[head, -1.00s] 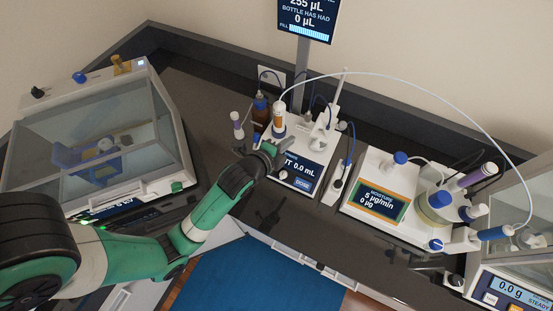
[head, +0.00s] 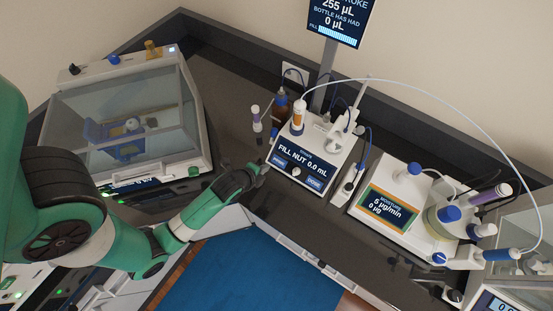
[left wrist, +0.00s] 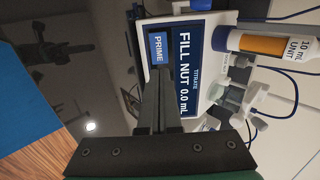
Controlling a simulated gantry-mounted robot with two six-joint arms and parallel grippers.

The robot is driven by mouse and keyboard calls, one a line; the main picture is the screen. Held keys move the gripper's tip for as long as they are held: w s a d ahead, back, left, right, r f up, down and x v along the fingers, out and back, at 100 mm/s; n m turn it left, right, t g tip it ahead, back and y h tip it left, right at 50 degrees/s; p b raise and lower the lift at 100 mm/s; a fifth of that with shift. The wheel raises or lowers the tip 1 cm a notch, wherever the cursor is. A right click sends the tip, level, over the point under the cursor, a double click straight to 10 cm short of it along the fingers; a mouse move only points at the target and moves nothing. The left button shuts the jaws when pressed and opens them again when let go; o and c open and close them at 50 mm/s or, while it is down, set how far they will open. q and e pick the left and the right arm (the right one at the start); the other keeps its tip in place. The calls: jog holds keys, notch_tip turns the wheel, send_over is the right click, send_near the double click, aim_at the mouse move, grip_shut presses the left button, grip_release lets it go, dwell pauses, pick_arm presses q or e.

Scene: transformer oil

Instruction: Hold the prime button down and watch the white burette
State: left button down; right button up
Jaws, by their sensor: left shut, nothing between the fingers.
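The titrator (head: 322,150) is a white box whose screen reads FILL NUT 0.0 mL. The PRIME button (left wrist: 158,48) is a blue patch below that text; in the head view it is the left of two blue buttons (head: 281,161). The white burette, a cylinder with an orange band (head: 298,123), stands upright on the titrator; it reads 10 mL UNIT in the left wrist view (left wrist: 278,46). My left gripper (head: 262,170) is shut and empty, just left of the titrator's front panel. Its fingertips (left wrist: 164,72) appear beside PRIME in the wrist view, without visible contact. My right gripper is out of view.
A monitor (head: 339,18) reads 255 µL and 0 µL. A brown bottle (head: 281,104) stands behind the titrator. A moisture unit (head: 394,205) stands right, with a tube arching over. A glass-lidded box (head: 130,120) is left.

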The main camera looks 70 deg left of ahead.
aim_at(278, 163)
pick_arm(q)
jog(key=b+x, duration=0.3)
jog(key=x, duration=0.8)
jog(key=shift+f, duration=0.1)
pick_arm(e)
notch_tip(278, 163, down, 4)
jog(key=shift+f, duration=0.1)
pick_arm(q)
jog(key=shift+f, duration=0.1)
jog(key=shift+w+f, duration=0.15)
jog(key=shift+f, duration=0.25)
jog(key=shift+f+b, duration=0.35)
jog(key=shift+f, duration=0.05)
jog(key=shift+a, duration=0.15)
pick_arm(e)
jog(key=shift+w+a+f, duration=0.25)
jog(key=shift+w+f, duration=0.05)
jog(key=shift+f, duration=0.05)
pick_arm(q)
jog(key=shift+r+p, duration=0.15)
jog(key=shift+p, duration=0.25)
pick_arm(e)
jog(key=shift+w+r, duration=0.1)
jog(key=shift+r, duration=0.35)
